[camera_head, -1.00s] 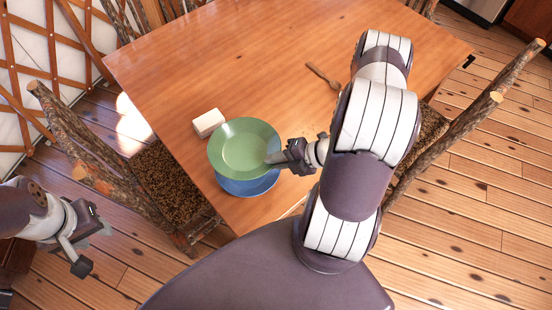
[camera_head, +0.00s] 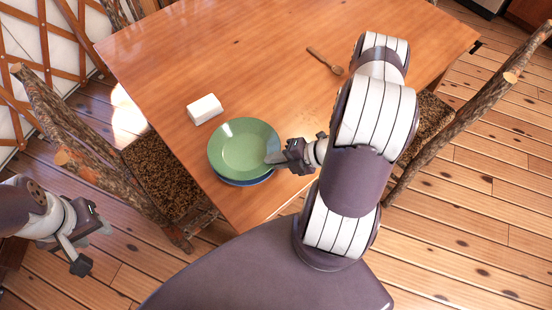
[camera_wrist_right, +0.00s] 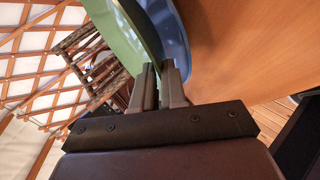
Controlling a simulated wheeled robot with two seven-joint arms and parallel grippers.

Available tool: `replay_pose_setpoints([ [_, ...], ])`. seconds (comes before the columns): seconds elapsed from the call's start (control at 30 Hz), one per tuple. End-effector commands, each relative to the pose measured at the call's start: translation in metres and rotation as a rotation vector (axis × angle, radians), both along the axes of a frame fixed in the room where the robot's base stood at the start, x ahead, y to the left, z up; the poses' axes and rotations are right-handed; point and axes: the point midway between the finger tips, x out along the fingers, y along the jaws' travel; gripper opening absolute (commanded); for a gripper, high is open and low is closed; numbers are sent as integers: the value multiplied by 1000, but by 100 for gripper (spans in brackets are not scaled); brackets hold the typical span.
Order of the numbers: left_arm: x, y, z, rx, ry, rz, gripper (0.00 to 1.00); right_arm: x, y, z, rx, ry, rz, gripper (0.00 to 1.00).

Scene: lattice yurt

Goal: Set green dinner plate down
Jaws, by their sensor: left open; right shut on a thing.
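The green dinner plate (camera_head: 243,146) is over a blue plate (camera_head: 246,183) near the table's front left corner, covering most of it. My right gripper (camera_head: 272,158) is shut on the green plate's right rim. In the right wrist view the green plate (camera_wrist_right: 118,35) stands at the fingers (camera_wrist_right: 160,78), with the blue plate (camera_wrist_right: 166,35) close beside it. I cannot tell whether the two plates touch. My left gripper (camera_head: 92,245) is open and empty, off the table at the lower left.
A white block (camera_head: 204,109) lies on the wooden table (camera_head: 180,60) behind the plates. A wooden spoon (camera_head: 325,61) lies farther back right. Chairs stand at the left (camera_head: 160,165) and right (camera_head: 430,115). The table's middle is clear.

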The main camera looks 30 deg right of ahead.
Motion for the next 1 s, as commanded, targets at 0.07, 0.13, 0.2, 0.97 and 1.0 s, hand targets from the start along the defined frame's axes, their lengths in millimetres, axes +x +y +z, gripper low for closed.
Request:
replay_pose_setpoints([
  [0.07, 0, 0, 1, 0, 0, 0, 43, 0, 0, 1, 1, -1, 0, 15],
  [0.13, 0, 0, 1, 0, 0, 0, 43, 0, 0, 1, 1, -1, 0, 37],
  [0.2, 0, 0, 1, 0, 0, 0, 43, 0, 0, 1, 0, 0, 0, 41],
  [0.97, 0, 0, -3, 0, 0, 0, 43, -50, -55, 51, -3, -2, -6, 41],
  [1.0, 0, 0, -3, 0, 0, 0, 43, -54, -60, 55, -3, -3, -4, 41],
])
